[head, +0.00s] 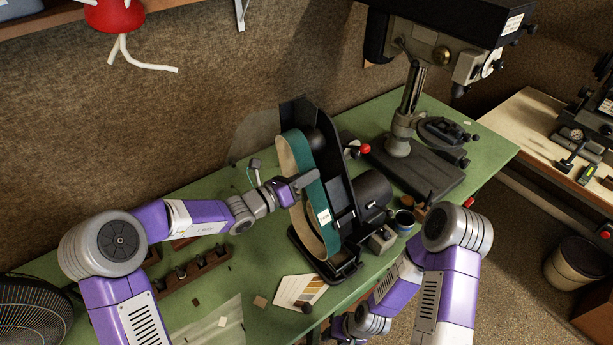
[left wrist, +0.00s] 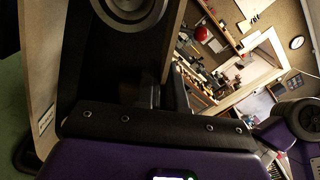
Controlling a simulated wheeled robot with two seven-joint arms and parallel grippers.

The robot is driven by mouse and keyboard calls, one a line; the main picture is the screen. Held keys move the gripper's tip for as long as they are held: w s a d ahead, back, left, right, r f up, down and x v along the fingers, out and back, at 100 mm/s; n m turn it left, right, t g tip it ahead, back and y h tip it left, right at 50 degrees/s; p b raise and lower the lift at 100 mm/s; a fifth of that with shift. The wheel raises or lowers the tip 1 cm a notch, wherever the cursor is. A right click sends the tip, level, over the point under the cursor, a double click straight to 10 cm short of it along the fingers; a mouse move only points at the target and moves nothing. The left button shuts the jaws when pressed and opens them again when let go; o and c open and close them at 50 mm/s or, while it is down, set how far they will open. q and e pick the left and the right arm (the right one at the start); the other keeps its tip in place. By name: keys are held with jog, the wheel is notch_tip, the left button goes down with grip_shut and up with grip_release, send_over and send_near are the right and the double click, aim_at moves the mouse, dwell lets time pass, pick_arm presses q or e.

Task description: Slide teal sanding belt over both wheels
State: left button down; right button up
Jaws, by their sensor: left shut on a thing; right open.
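The teal sanding belt (head: 330,221) is an upright, tilted loop with a tan inner face and a white label. It stands along the open left side of the black belt grinder (head: 343,180); whether it sits around or beside the wheels I cannot tell. My left gripper (head: 303,181) is shut on the belt's upper middle part. In the left wrist view the belt (left wrist: 42,75) runs down the left, near a round grey wheel (left wrist: 130,10). The other wheel is hidden. My right gripper (head: 341,328) is open, low in front of the bench, its fingers not clearly visible.
The grinder stands on a green bench (head: 220,290). A drill press (head: 400,140) is behind it to the right. A wooden rack (head: 195,272) and a printed card (head: 299,291) lie left and in front. A cup (head: 404,221) stands right of the grinder.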

pick_arm(q)
jog(key=shift+b+x, duration=0.6)
jog(key=shift+x, duration=2.4)
dwell(2.2)
jog(key=c, duration=1.2)
grip_release()
jog(key=shift+c, duration=0.2)
jog(key=shift+a, duration=0.1)
jog(key=shift+v, duration=3.5)
